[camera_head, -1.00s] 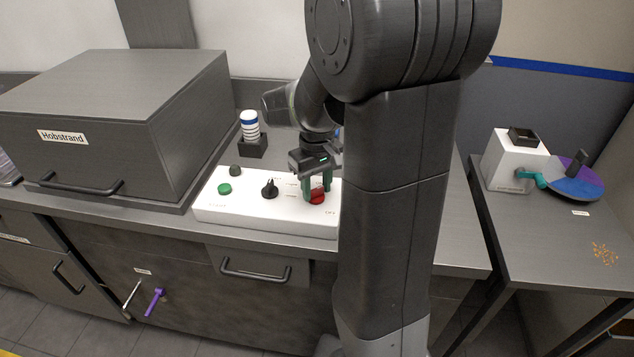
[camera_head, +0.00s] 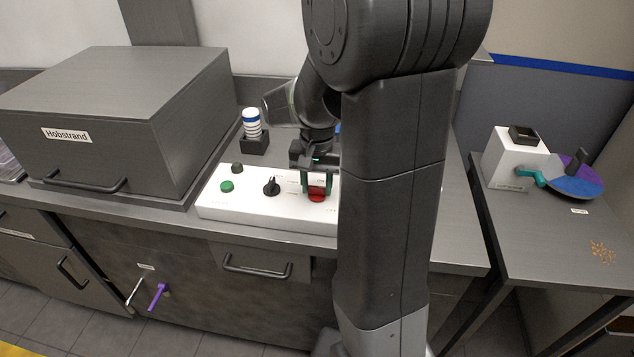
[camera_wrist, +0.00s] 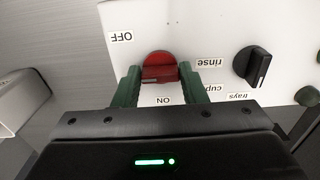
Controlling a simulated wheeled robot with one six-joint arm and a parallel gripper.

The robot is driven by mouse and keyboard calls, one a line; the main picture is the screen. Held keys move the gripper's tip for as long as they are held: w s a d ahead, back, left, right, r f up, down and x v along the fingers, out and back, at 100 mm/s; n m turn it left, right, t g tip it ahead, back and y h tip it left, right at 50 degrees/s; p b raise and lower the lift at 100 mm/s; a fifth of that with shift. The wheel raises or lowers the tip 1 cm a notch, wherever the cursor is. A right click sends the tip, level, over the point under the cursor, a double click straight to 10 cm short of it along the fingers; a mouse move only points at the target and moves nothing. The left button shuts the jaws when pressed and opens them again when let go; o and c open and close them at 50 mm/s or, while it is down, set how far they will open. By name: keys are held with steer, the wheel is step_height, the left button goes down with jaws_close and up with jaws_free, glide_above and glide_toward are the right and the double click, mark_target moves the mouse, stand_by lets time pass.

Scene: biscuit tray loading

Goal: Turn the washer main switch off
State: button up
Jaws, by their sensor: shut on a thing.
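The washer main switch is a red rotary knob (camera_head: 316,195) at the right of a white control panel (camera_head: 260,213). In the wrist view the red knob (camera_wrist: 160,62) has a raised bar across it, with an OFF label (camera_wrist: 122,37) to its upper left and an ON label (camera_wrist: 164,100) just below it. My gripper (camera_head: 317,184) points down at the knob. In the wrist view its green fingers (camera_wrist: 160,73) stand at the two ends of the bar, shut on the knob. The arm hides the panel's right end in the head view.
A black selector knob (camera_head: 271,187) and a green button (camera_head: 227,186) are on the same panel. A signal column (camera_head: 252,124) stands behind it. A large grey Hobstrand box (camera_head: 120,110) is at left. Another table (camera_head: 540,225) stands at right.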

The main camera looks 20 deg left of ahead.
mark_target(317, 188)
stand_by(0.3)
steer(key=o, duration=1)
steer(key=shift+r, duration=0.1)
step_height(317, 188, up, 14)
steer(key=shift+f, duration=0.25)
step_height(317, 188, down, 14)
steer(key=shift+r, duration=0.15)
stand_by(0.5)
steer(key=shift+r, duration=0.15)
